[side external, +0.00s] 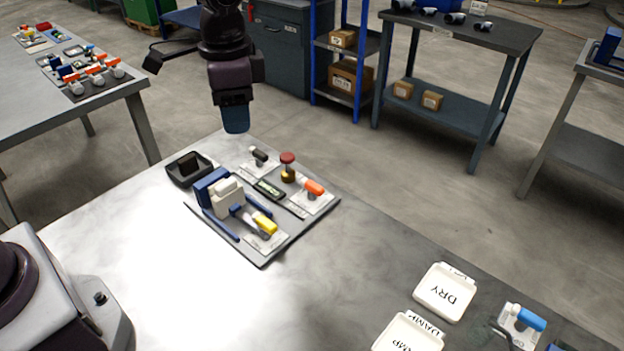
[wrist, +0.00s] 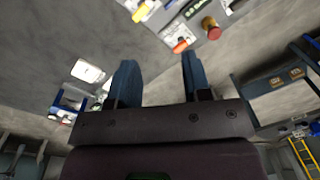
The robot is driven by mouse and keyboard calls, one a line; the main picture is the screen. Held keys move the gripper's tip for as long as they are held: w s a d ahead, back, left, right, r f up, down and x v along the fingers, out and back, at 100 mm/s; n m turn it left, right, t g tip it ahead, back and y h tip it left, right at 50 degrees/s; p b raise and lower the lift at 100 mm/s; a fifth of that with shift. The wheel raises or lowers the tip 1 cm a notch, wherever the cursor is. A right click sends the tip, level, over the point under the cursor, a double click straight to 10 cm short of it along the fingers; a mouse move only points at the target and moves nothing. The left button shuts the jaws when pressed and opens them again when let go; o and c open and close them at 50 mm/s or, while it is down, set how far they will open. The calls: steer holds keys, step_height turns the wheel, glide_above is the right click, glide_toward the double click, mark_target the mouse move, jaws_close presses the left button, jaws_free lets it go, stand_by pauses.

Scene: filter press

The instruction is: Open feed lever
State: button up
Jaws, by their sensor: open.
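The filter press panel (side external: 262,252) lies on the metal table. It carries a yellow-handled lever (side external: 265,226), an orange-handled lever (side external: 314,188) and a black-handled lever (side external: 258,154). The label lettering is too small to read, so I cannot tell which one is the feed lever. The orange handle (wrist: 180,46) also shows in the wrist view. My gripper (side external: 236,130) is above the panel's far left side, pointing down, apart from all levers. In the wrist view its two blue fingers (wrist: 157,70) are spread with nothing between them.
A red-topped knob (side external: 288,159) stands between the black and orange levers. A blue and white press block (side external: 222,193) and a black open box (side external: 188,168) are at the panel's left. White trays, one marked DRY (side external: 445,291), and a blue-handled valve (side external: 527,317) are at right. The table between is clear.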

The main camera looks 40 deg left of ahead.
mark_target(312, 184)
steer(key=w+d+f+m, duration=0.3)
steer(key=w+f+m, duration=0.7)
steer(key=w, duration=0.4)
steer(key=shift+m, duration=0.6)
steer(key=f, duration=1.1)
steer(key=shift+s+d+f, duration=0.15)
steer(key=shift+s, duration=0.1)
steer(key=shift+c, duration=0.3)
jaws_close()
